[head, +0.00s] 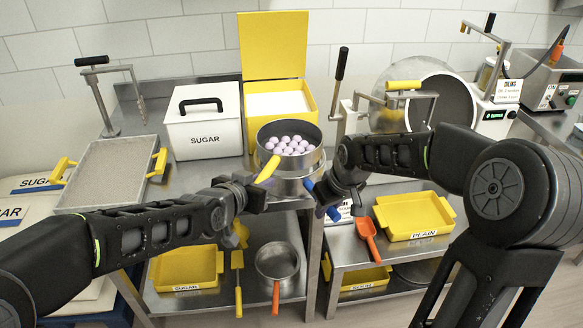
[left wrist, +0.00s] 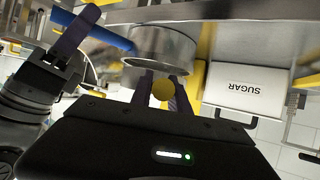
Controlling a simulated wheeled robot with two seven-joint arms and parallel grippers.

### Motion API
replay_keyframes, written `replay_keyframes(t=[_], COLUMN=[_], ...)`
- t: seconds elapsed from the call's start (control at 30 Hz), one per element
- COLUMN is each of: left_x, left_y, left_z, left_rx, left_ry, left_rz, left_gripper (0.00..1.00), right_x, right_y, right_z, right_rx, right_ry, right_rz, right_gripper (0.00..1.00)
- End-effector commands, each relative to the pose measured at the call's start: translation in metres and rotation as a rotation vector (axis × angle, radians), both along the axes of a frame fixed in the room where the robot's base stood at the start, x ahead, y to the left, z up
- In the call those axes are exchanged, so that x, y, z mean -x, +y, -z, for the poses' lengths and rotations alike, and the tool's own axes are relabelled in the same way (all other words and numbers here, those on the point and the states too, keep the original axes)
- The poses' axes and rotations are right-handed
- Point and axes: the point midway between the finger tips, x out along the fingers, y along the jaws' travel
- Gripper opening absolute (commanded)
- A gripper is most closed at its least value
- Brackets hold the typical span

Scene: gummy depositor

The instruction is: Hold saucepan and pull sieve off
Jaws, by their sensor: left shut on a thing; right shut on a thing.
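The sieve (head: 261,140) is a round metal vessel holding several light purple gummies (head: 288,146). It sits on the metal saucepan (head: 292,187), which stands at the front edge of the steel table. My left gripper (head: 266,180) is shut on the sieve's yellow handle (head: 269,168); the handle's round end (left wrist: 163,90) shows between the fingers in the left wrist view. My right gripper (head: 327,195) is shut on the saucepan's blue handle (head: 308,185), which also shows in the left wrist view (left wrist: 103,31). I see no clear gap between the vessels.
The white SUGAR bin (head: 204,133) and an open yellow box (head: 272,48) stand behind. A wire-topped tray with yellow handles (head: 112,173) is at left. A yellow PLAIN tray (head: 412,214) and orange scoop (head: 367,238) are at right. Another pan (head: 277,262) lies on the lower shelf.

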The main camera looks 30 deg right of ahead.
Motion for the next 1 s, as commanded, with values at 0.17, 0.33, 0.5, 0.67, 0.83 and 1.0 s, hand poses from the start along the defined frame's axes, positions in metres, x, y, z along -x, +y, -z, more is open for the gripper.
replay_keyframes(t=[0.17, 0.33, 0.5, 0.67, 0.83, 1.0], left_x=[0.000, 0.000, 0.000, 0.000, 0.000, -0.001], left_y=[0.000, -0.001, -0.001, -0.001, 0.000, 0.000], left_z=[-0.004, -0.012, -0.023, -0.034, -0.045, -0.056], left_rx=[0.003, 0.002, 0.002, 0.003, 0.003, 0.003], left_ry=[-0.003, -0.003, -0.003, -0.004, -0.003, -0.004], left_rz=[0.000, 0.000, 0.000, -0.001, -0.001, -0.001], left_gripper=[0.00, 0.00, 0.00, 0.00, 0.00, 0.00], right_x=[0.000, 0.000, 0.000, 0.000, 0.000, 0.000], right_y=[0.000, 0.000, 0.000, 0.000, 0.000, 0.000], right_z=[0.000, 0.000, 0.000, 0.000, 0.000, 0.000], right_rx=[0.000, 0.000, 0.000, 0.000, 0.000, 0.000], right_ry=[0.000, 0.000, 0.000, 0.000, 0.000, 0.000], right_rz=[0.000, 0.000, 0.000, 0.000, 0.000, 0.000], right_gripper=[0.00, 0.00, 0.00, 0.00, 0.00, 0.00])
